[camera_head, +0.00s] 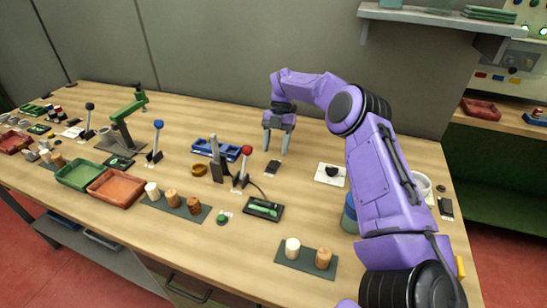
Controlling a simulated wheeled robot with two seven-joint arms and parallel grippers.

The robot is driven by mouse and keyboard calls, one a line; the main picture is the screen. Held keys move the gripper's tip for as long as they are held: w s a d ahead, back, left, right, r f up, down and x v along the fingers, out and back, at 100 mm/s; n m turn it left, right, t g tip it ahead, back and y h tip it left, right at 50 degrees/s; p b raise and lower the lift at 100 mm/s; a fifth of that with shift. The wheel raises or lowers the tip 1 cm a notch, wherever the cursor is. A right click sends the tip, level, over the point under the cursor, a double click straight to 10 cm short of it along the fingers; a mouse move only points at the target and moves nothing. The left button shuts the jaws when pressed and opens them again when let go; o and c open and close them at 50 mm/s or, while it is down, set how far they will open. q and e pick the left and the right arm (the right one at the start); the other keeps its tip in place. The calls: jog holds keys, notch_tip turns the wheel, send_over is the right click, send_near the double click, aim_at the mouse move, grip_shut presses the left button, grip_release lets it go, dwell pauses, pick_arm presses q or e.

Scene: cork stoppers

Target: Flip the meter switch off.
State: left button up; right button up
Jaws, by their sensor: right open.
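A white plate with a dark rounded part (331,174) lies on the table right of my right gripper. A small dark flat device (272,168) lies on the table just in front of the gripper. A black flat unit with a green face (263,209) lies nearer the front, with a cable running to it. I cannot tell which of these is the meter switch, nor any switch's position. My right gripper (276,149) points down with its fingers apart and nothing between them. It appears apart from all of these objects. My left gripper is out of view.
A red-knobbed lever (242,167) and a grey upright post (216,160) stand left of the gripper. A blue tray (221,149) lies behind them. Corks stand on dark mats (293,262) near the front edge. The wooden table is clear behind the gripper.

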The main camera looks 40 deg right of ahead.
aim_at(272, 163)
jog(key=shift+x, duration=1.9)
grip_shut()
jog(key=h+b, duration=0.1)
jog(key=t+h+b, duration=0.1)
jog(key=b, duration=0.1)
jog(key=a+h+b, duration=0.1)
jog(key=b, duration=0.1)
jog(key=shift+s+f+t, duration=0.25)
jog(key=shift+s+t, duration=0.05)
jog(key=shift+r+h+b, duration=0.1)
jog(key=shift+h+b, duration=0.3)
jog(key=shift+b, duration=0.2)
jog(key=shift+a+r, duration=0.1)
jog(key=shift+r, duration=0.2)
grip_release()
